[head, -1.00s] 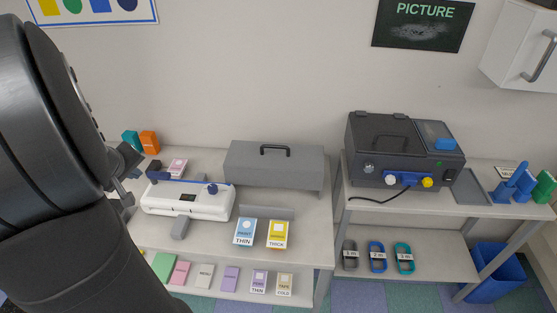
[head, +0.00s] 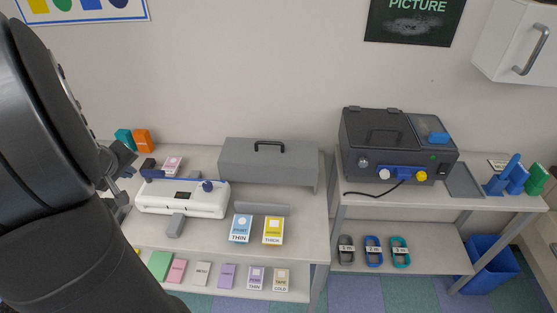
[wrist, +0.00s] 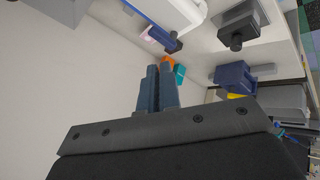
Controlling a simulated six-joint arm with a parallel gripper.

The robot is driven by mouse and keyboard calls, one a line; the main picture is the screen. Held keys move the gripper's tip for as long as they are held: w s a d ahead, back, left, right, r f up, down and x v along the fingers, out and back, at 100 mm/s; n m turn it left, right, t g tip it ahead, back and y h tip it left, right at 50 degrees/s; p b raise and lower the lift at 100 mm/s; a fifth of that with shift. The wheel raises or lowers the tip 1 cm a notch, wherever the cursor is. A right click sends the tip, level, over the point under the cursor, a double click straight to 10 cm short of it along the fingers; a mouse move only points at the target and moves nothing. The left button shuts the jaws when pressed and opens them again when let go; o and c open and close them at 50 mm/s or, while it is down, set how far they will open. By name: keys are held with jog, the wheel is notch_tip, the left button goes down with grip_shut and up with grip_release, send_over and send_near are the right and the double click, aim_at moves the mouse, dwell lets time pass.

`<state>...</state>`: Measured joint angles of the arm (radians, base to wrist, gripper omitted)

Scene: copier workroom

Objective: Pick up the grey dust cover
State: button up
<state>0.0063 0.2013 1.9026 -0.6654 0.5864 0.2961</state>
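The grey dust cover (head: 268,165) is a long grey box-shaped cover with a black handle (head: 269,146) on top. It sits at the back right of the left table, against the wall, in the head view. My gripper (wrist: 160,72) is seen in the wrist view with its two dark fingers side by side, shut and with nothing between them. In the head view my gripper is partly hidden behind my arm at the left, apart from the cover.
A white laminator-like machine (head: 182,201) stands left of the cover. A grey rail (head: 262,210) and blue and yellow packs (head: 241,229) lie in front of it. A dark machine (head: 397,146) stands on the right table (head: 450,200). A wall cabinet (head: 510,45) hangs at upper right.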

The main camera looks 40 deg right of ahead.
jog(key=o, duration=2)
jog(key=m+g+y, duration=0.1)
jog(key=m+g, duration=0.2)
jog(key=m, duration=0.8)
send_near(269, 144)
jog(key=x, duration=1)
